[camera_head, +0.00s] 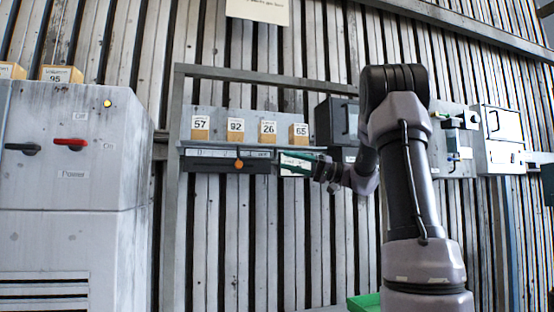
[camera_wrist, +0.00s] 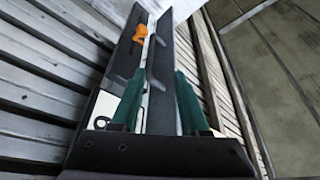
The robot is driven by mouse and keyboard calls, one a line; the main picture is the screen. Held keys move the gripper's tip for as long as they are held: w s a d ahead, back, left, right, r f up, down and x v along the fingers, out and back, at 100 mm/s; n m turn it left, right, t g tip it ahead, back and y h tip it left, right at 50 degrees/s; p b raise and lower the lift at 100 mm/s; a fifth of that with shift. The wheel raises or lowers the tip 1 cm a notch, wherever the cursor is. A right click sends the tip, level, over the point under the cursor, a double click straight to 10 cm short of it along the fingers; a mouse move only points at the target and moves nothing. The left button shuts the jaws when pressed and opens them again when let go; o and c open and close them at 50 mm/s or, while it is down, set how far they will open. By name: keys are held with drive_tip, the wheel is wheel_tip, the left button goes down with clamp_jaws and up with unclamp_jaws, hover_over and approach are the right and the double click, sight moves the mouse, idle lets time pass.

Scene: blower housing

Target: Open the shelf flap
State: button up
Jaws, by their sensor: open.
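The shelf with a dark front flap (camera_head: 210,166) hangs on the slatted wall in the head view. The flap lies below a pale label strip, and an orange tag (camera_head: 239,164) hangs at it. My gripper (camera_head: 295,164), with green fingers, is at the right end of the shelf. In the wrist view my gripper (camera_wrist: 160,76) is open, its fingers apart on either side of a long pale edge of the shelf front. The orange tag (camera_wrist: 140,34) shows beyond the fingertips. Whether the fingers touch the shelf front cannot be told.
Several numbered boxes (camera_head: 236,134) stand on the shelf. A dark cabinet (camera_head: 335,121) is right of them, partly behind my arm. A grey control cabinet (camera_head: 70,190) with a red handle (camera_head: 70,143) stands at left. A green bin (camera_head: 364,302) is low down. The wall below the shelf is clear.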

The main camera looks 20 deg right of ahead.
drive_tip(key=shift+s+d+f, duration=0.1)
drive_tip(key=shift+d, duration=0.3)
